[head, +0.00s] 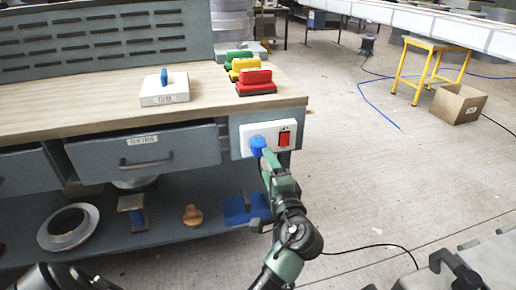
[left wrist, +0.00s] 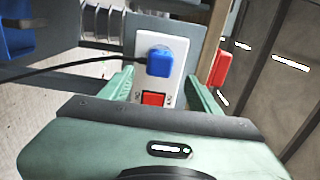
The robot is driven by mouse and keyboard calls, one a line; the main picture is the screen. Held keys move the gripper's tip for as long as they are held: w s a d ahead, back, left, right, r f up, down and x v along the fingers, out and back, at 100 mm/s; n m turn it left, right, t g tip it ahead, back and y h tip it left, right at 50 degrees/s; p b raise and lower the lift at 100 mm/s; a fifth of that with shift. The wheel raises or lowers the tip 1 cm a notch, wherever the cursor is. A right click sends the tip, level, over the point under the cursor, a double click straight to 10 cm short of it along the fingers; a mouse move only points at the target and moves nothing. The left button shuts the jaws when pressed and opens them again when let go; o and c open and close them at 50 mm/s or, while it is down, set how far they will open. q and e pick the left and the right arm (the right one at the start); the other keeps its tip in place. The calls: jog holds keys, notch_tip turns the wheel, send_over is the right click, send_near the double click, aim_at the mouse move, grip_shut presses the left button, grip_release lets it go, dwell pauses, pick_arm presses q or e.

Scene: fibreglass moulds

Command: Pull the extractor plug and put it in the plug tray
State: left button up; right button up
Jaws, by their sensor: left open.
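The blue plug (head: 257,143) sits in the white socket plate (head: 247,131) on the end of the workbench, with a red switch (head: 285,138) beside it. In the left wrist view the plug (left wrist: 159,62) is upright in the plate, and a black cable runs from it to the left. My left gripper (head: 266,158) is open in front of the socket. In the left wrist view its green fingers (left wrist: 161,78) stand either side of the plate, short of the plug. A blue tray-like thing (head: 240,211) lies on the lower shelf; I cannot tell if it is the plug tray.
On the wooden benchtop (head: 110,108) are a white block with a blue handle (head: 164,93) and green, yellow and red handled blocks (head: 255,82). Drawers hang below. A yellow stool (head: 431,66) and a cardboard box (head: 458,104) stand on the open floor at right.

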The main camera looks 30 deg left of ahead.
aim_at(260, 149)
pick_arm(q)
jog(key=x, duration=0.7)
jog(key=shift+w+a+b, duration=0.25)
jog(key=shift+w+b, duration=0.05)
jog(key=shift+w+a, duration=0.35)
jog(key=shift+a, duration=0.1)
jog(key=shift+p, duration=0.3)
dwell(0.6)
jog(key=shift+c, duration=0.3)
grip_shut()
jog(key=shift+d, duration=0.15)
